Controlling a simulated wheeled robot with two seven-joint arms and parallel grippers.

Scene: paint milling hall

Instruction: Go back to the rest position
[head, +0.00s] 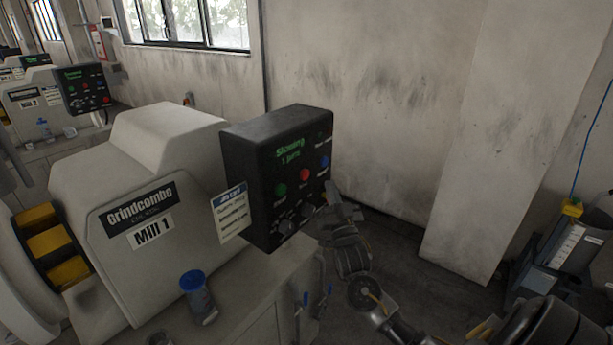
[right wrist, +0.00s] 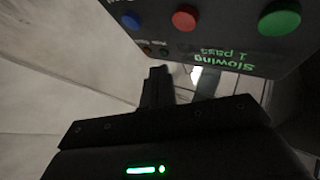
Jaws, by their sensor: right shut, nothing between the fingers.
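My right gripper (head: 336,200) is shut and empty, just in front of the lower right of the black control box (head: 245,160). Its dark fingers (right wrist: 157,88) also show in the right wrist view, below the panel in that picture. The box carries a green, a red and a blue button (head: 324,162), with dark knobs lower down. Its green display text (head: 290,147) reads "Slowing" and "1 pass". I cannot tell whether the fingers touch the panel. My left gripper is out of view.
The pale Mill 1 machine (head: 165,125) stands left of the box. A blue-lidded jar (head: 197,297) stands on the bench before it. Blue-handled valves (head: 318,303) stick out at the bench's right side. A wall pillar (head: 500,140) and a dark stand (head: 560,265) are at the right.

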